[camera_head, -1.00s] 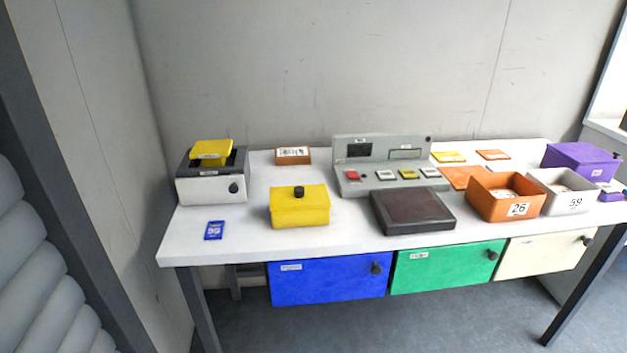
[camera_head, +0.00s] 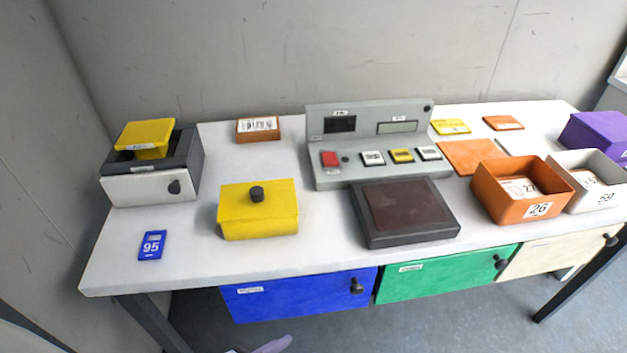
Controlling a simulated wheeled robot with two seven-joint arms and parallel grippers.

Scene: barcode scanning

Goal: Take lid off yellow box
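The yellow box (camera_head: 258,222) stands near the front of the white table, left of the middle. Its yellow lid (camera_head: 238,200) is on, with a dark round knob (camera_head: 257,194) on top. The lid sits flat and closes the box, so the inside is hidden. Neither gripper can be made out. A small pale purple shape (camera_head: 272,345) shows at the bottom edge, below the table, and I cannot tell what it is.
A dark and white device (camera_head: 150,188) with a yellow piece stands left, a blue tag (camera_head: 152,246) in front. A grey console (camera_head: 360,150) and dark pad (camera_head: 410,235) are right of the box. Orange (camera_head: 490,196) and white bins stand farther right. Bare tabletop surrounds the box's left.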

